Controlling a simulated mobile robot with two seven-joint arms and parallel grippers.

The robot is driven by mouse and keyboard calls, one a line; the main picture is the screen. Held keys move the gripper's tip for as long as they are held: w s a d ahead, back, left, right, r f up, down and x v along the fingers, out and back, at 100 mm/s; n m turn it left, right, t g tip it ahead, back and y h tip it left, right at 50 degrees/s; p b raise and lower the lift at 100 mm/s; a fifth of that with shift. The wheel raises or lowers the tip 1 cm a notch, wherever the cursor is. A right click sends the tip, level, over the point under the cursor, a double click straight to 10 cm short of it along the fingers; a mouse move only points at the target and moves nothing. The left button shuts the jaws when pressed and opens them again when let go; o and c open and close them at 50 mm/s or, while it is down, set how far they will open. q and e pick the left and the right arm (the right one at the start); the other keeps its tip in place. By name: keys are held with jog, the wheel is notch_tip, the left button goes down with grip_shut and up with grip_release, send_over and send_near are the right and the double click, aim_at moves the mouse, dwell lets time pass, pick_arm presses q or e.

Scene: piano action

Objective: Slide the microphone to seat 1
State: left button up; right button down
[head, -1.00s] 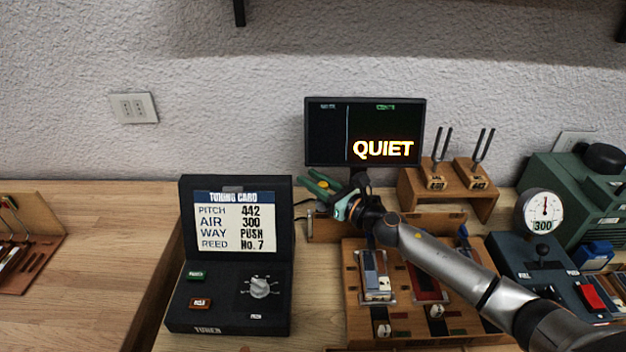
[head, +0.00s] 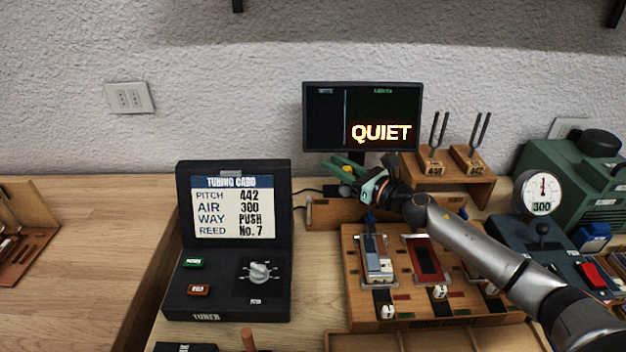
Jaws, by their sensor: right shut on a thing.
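My right gripper (head: 346,168) is at the wooden rail (head: 325,212) below the monitor, its green fingers pointing left. It is shut on a small yellow-topped thing, which I take to be the microphone (head: 347,169). The fingers hide most of it, and its foot on the rail cannot be made out. The seat marks on the rail are not readable, as my right wrist and forearm cover its middle. My left gripper is not in view.
A wooden reed board (head: 352,245) with several slots lies in front of the rail. The tuning-card box (head: 228,305) stands left. The monitor (head: 362,115) reads QUIET. Two tuning forks stand on a wooden stand (head: 485,190) behind my arm. A gauge (head: 538,192) is at right.

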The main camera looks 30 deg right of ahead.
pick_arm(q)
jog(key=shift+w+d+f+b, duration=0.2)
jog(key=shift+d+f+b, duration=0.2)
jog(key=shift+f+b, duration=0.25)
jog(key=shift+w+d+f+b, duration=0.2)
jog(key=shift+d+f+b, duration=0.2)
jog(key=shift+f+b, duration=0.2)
pick_arm(e)
jog(key=shift+s+d, duration=0.35)
jog(key=shift+d, duration=0.4)
jog(key=shift+s+d, duration=0.4)
jog(key=shift+d, duration=0.35)
jog(key=shift+s+d, duration=0.35)
jog(key=shift+d, duration=0.4)
jog(key=c, duration=0.6)
grip_release()
jog(key=shift+c, duration=0.2)
pick_arm(q)
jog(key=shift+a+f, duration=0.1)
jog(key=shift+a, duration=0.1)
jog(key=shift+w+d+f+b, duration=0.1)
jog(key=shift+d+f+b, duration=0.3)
jog(key=shift+b, duration=0.25)
pick_arm(e)
jog(key=v, duration=1.2)
jog(key=shift+s, duration=0.2)
